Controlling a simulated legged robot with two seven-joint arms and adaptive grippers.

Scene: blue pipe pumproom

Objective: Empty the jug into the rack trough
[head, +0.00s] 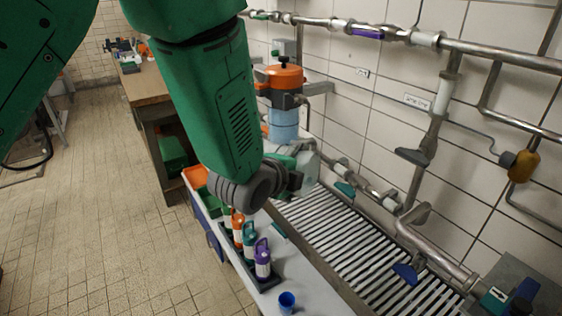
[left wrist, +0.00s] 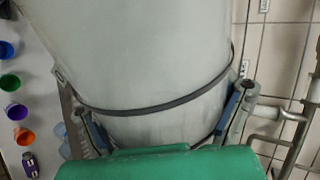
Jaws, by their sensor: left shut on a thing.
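My left gripper (head: 298,172) is at the end of the green arm, above the left edge of the slatted rack trough (head: 335,237). It is shut on a pale grey-white jug (left wrist: 150,55), which fills the middle of the left wrist view between the two fingers (left wrist: 166,122). A dark band runs around the jug. In the head view only a small pale part of the jug (head: 308,166) shows beyond the gripper. The jug's mouth and contents are hidden, and I cannot tell its tilt. My right gripper is not in view.
Several handled bottles (head: 262,260) and a blue cup (head: 287,302) stand on the bench left of the trough. An orange-topped apparatus (head: 285,78) stands behind the gripper. Pipes (head: 420,240) with blue-handled valves run along the trough's right side. The tiled floor (head: 95,210) at left is clear.

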